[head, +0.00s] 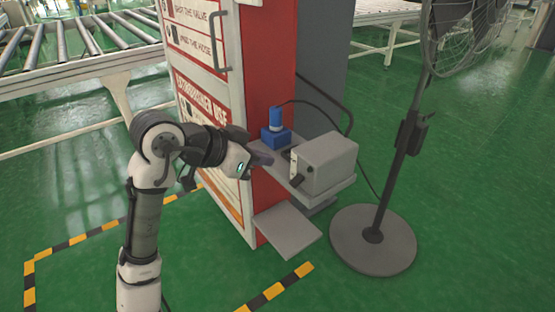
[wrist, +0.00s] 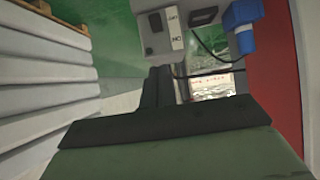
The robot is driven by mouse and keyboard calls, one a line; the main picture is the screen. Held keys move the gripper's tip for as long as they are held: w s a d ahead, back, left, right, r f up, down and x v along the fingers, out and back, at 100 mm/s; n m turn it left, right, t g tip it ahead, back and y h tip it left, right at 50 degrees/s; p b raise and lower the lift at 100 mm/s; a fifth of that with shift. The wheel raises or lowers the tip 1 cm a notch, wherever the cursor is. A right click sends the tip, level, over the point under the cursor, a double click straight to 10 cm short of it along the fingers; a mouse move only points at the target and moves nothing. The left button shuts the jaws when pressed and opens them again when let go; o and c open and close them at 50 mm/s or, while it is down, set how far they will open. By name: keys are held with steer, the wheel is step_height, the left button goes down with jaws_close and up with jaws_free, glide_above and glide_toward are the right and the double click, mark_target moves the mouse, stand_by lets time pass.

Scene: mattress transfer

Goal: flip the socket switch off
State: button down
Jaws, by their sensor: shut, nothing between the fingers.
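A grey box (head: 328,163) sits on a small shelf beside the red cabinet. The label is too small to read surely, and I cannot tell the switch's position. A blue plug and socket (head: 276,131) stand behind the box; the blue part also shows in the wrist view (wrist: 242,36). My gripper (head: 264,157) is shut and empty, just left of the box. In the wrist view its fingers (wrist: 158,84) point toward the switch, below it and seemingly apart from it.
The red and white cabinet (head: 272,60) stands close behind my arm. A black fan on a round base (head: 372,240) is at the right, and a roller conveyor (head: 75,45) at the back left. White stacked slabs (wrist: 40,75) fill the wrist view's left. Green floor is open in front.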

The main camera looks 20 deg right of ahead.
steer(key=shift+v, duration=1.6)
steer(key=shift+f, duration=0.1)
